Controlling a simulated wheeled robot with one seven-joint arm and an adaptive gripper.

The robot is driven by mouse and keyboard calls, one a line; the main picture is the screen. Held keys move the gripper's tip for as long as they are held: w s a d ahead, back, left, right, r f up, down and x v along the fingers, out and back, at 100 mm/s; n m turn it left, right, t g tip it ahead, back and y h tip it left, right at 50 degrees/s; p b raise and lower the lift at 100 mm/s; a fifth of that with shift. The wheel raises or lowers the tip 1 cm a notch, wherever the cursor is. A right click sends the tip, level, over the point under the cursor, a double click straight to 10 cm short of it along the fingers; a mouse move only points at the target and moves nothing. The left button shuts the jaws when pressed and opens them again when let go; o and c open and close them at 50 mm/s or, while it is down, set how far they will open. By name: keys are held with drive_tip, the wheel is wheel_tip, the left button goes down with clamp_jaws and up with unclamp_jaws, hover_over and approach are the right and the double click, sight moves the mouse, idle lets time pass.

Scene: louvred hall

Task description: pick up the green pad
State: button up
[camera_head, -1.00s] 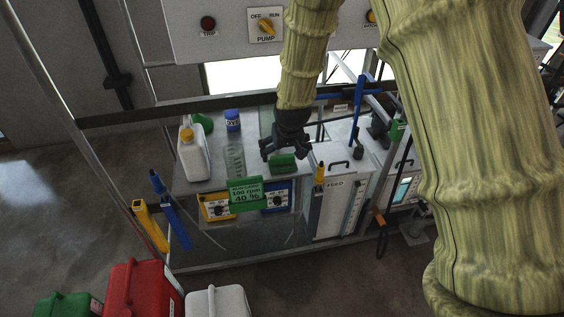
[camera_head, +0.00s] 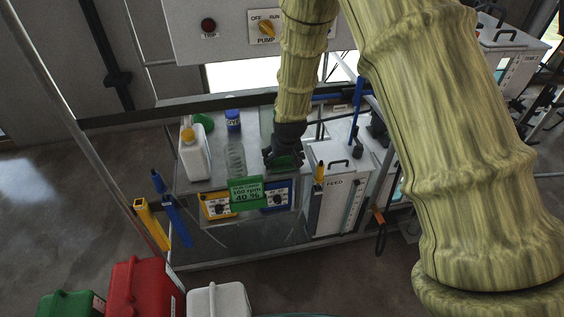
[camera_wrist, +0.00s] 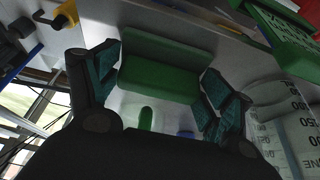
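The green pad (camera_wrist: 158,80) is a block-like green piece on the pale bench top, lying between the two fingers of my gripper (camera_wrist: 162,72) in the wrist view. The fingers stand apart, one on each side of the pad. They look very close to its ends, and I cannot tell whether they touch. In the head view my gripper (camera_head: 284,158) points down over the bench behind the green card, and the pad is mostly hidden under the fingers.
A green card (camera_head: 246,190) stands at the bench front between yellow and blue dial boxes. A clear bottle (camera_head: 235,155) and a white jug (camera_head: 194,157) stand to the left. The white FEED box (camera_head: 338,190) is close on the right. A dark rail (camera_head: 180,113) runs behind.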

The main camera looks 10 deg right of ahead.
drive_tip(key=shift+c, duration=1.2)
drive_tip(key=shift+r+b, duration=0.3)
drive_tip(key=shift+r, duration=0.45)
drive_tip(key=shift+b+v, duration=0.45)
drive_tip(key=shift+v, duration=0.65)
drive_tip(key=s+d+r+b, duration=0.1)
drive_tip(key=s+d+b, duration=0.2)
drive_tip(key=s, duration=1.1)
drive_tip(key=shift+s+d+r, duration=0.2)
drive_tip(key=shift+s+r, duration=0.05)
drive_tip(key=shift+s, duration=0.15)
